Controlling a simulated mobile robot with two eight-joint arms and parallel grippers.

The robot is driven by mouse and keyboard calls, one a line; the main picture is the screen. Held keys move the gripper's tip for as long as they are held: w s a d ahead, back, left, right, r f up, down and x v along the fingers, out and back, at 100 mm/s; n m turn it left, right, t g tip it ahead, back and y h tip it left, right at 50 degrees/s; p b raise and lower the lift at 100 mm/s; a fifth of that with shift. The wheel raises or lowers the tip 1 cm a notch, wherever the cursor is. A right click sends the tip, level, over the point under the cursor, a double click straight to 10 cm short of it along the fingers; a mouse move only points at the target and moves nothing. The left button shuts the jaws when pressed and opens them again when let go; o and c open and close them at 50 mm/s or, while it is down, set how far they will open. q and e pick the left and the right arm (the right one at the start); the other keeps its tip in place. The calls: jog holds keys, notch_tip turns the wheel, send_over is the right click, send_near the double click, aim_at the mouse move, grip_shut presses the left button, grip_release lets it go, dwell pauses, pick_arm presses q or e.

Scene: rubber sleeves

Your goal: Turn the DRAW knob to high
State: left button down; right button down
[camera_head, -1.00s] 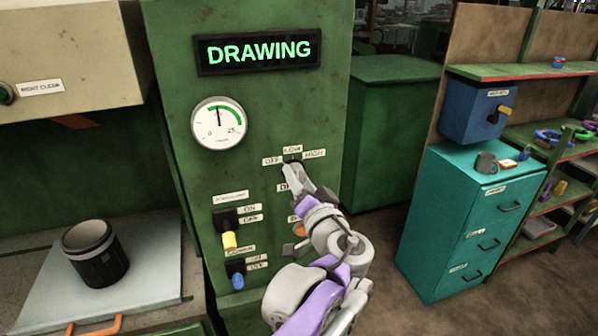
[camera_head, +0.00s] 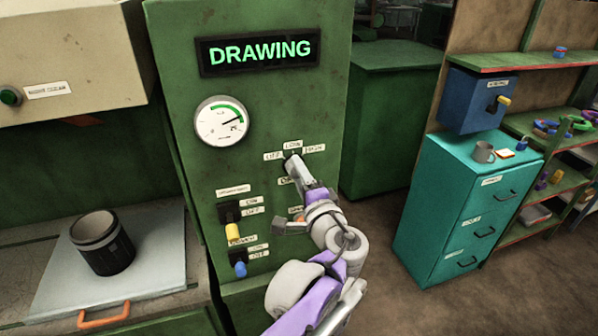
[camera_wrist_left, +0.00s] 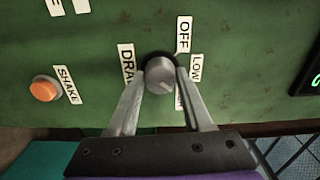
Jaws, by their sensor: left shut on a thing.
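The DRAW knob (camera_wrist_left: 160,75) is a round grey knob on a dark base on the green panel. In the left wrist view my left gripper (camera_wrist_left: 161,84) is shut on it, one finger on each side. A faint line on the knob's face slants to the lower right, toward a label mostly hidden behind the right finger. The OFF label (camera_wrist_left: 183,34) and LOW label (camera_wrist_left: 196,68) show beside the knob. In the head view my left gripper (camera_head: 293,164) covers most of the knob below the OFF, LOW and HIGH labels (camera_head: 313,149). My right gripper is out of view.
Lever switches with yellow (camera_head: 233,232) and blue (camera_head: 240,268) handles sit lower on the panel. An orange SHAKE button (camera_wrist_left: 45,89) is near the knob. A dark cylinder (camera_head: 103,243) stands left.

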pick_arm(q)
jog(key=shift+m, duration=0.4)
jog(key=shift+c, duration=1.6)
grip_release()
jog(key=v, duration=1)
jog(key=shift+s+d+b, duration=0.15)
jog(key=shift+s+b, duration=0.25)
jog(key=shift+b, duration=0.05)
